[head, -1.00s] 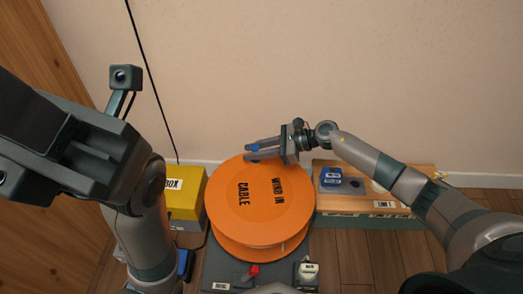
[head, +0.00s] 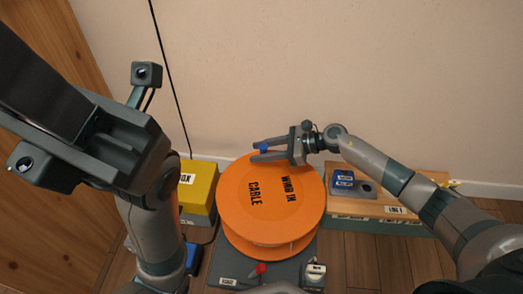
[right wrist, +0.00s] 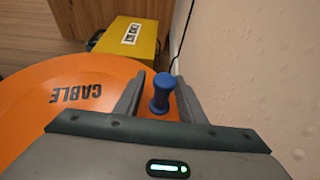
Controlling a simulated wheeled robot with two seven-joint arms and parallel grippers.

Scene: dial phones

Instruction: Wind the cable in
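The orange cable reel (head: 238,208), marked "WIND IN CABLE", lies face up on a dark base in the head view; it also shows in the right wrist view (right wrist: 100,72). An upright blue handle (right wrist: 161,93) stands near its wall-side rim. My right gripper (head: 262,149) reaches in from the right over the rim, its fingers on either side of the handle. In the right wrist view (right wrist: 158,97), gaps seem to show beside the handle. My left gripper (head: 100,125) is large in the left foreground, away from the reel; its finger opening is unclear.
A yellow box (head: 200,185) stands left of the reel. An orange-topped box with a blue block (head: 343,180) stands to the right. A red knob (head: 261,268) and a white switch (head: 315,270) sit in front. A black cable (head: 170,75) hangs along the wall behind.

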